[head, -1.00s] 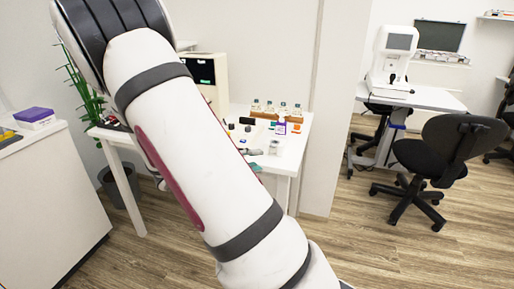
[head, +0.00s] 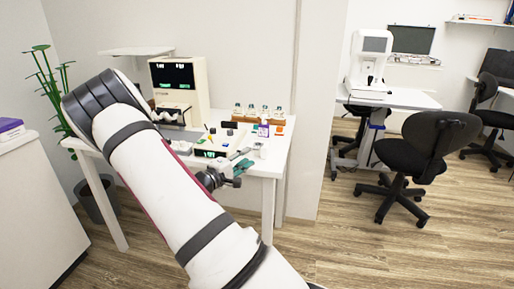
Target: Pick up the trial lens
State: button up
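I cannot pick out the trial lens for sure among the small items on the white table (head: 262,171). My gripper (head: 238,168) shows as a small dark shape at the table's front edge, partly behind my white arm. Its fingers are too small to tell whether they are open or shut, or whether they hold anything. Small dark, green and yellow pieces lie on the tabletop just behind it. My arm hides the left front part of the table.
A wooden rack with small bottles (head: 258,118), a purple-labelled bottle (head: 264,129) and a cream box-shaped device (head: 190,82) stand on the table. A plant (head: 52,85) is at left. A black chair (head: 418,160) and an instrument table (head: 400,99) are at right, with open floor before them.

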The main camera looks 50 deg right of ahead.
aim_at(257, 146)
jog(key=shift+d+f+b, duration=0.15)
jog(key=shift+d+b, duration=0.25)
jog(key=shift+d, duration=2.4)
grip_shut()
